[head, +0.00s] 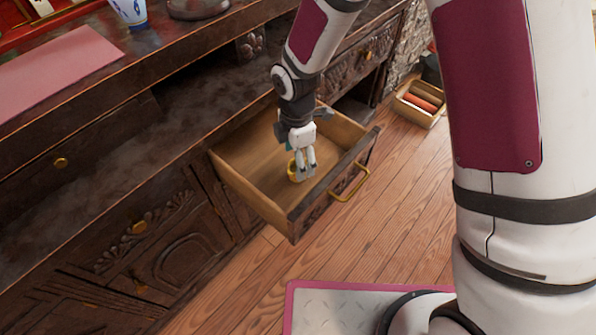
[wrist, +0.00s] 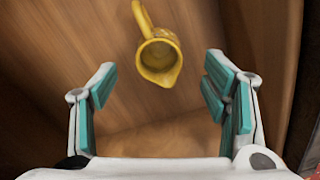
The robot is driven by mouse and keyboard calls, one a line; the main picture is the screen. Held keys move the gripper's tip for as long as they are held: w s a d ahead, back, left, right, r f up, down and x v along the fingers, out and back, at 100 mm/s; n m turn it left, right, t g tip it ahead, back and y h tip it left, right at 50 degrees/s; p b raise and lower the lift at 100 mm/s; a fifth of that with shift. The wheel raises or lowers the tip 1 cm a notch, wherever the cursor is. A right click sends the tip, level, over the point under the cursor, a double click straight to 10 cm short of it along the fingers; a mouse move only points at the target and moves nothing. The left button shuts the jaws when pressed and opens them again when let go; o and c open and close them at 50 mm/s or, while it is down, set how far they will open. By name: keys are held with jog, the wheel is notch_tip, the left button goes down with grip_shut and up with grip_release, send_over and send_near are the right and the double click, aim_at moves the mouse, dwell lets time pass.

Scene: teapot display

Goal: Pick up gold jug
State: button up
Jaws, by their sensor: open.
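The gold jug (wrist: 158,60) is in an open wooden drawer (head: 240,180). In the wrist view it shows at the upper middle, with its round mouth toward the camera, its spout at the lower right and its handle (wrist: 142,18) pointing up. My gripper (wrist: 155,100) is open and empty, with a teal-padded finger on each side. The jug appears beyond the fingertips, roughly centred between them. In the head view my gripper (head: 305,172) reaches down into the drawer, and the jug (head: 293,170) shows partly behind its fingers. I cannot tell whether they touch.
The drawer's front panel with a brass handle (head: 350,184) and its side walls surround my gripper. The dark carved cabinet (head: 130,180) stands at left. A small box with reddish items (head: 420,103) sits on the wood floor. A blue-and-white cup (head: 130,12) stands on the cabinet top.

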notch_tip(320, 180, down, 5)
jog(key=shift+w+d+f+b, duration=0.15)
jog(key=shift+b, duration=1)
jog(key=c, duration=1.3)
